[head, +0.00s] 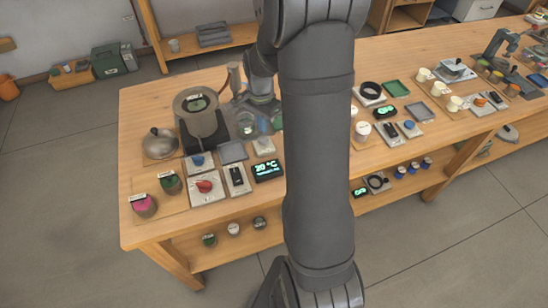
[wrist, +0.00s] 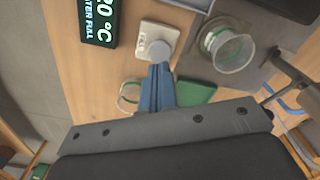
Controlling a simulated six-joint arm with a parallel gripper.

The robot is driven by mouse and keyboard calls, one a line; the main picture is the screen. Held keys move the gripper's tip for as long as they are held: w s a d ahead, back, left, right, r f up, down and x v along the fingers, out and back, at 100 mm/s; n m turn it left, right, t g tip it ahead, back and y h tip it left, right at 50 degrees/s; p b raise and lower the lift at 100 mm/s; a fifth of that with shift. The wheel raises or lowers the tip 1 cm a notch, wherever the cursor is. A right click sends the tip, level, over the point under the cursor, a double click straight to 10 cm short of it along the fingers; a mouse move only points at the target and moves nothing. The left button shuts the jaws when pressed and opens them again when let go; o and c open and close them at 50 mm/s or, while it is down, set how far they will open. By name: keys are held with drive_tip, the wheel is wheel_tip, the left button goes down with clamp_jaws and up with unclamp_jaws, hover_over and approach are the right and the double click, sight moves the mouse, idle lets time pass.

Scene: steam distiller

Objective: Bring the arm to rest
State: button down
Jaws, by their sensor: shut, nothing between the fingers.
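My gripper (wrist: 157,72) is shut and empty. In the wrist view its two blue fingers lie together, with their tips close to a round grey-white knob (wrist: 159,49) on a pale plate; I cannot tell whether they touch it. In the head view my gripper (head: 264,124) shows in part at the distiller's right side, and my arm hides the middle of the bench. The distiller's pot (head: 200,121) stands on a dark base, with a domed metal lid (head: 160,144) lying to its left.
A lit display (wrist: 98,22) reads 20 °C and WATER FULL. A glass beaker (wrist: 231,51) stands close by my fingers on a grey stand. A red knob (head: 205,187) and a black switch (head: 237,176) sit along the bench front. Cups and trays fill the bench's right side.

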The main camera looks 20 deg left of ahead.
sight(263, 139)
idle(0.3)
drive_tip(key=shift+f, duration=1.75)
drive_tip(key=c, duration=2.1)
unclamp_jaws()
drive_tip(key=o, duration=1.1)
drive_tip(key=shift+c, duration=0.2)
drive_tip(key=o, duration=0.4)
drive_tip(key=shift+r, duration=0.2)
drive_tip(key=shift+c, duration=0.2)
drive_tip(key=o, duration=0.7)
drive_tip(key=r, duration=0.2)
drive_tip(key=s+m, duration=0.1)
drive_tip(key=shift+s+d+r, duration=0.1)
drive_tip(key=shift+d+r, duration=0.3)
drive_tip(key=s+d+r+m, duration=0.5)
drive_tip(key=s+r, duration=0.3)
drive_tip(key=r, duration=0.3)
drive_tip(key=f, duration=0.9)
drive_tip(key=shift+w+d+f, duration=0.1)
drive_tip(key=shift+d+f, duration=0.1)
drive_tip(key=shift+f, duration=0.15)
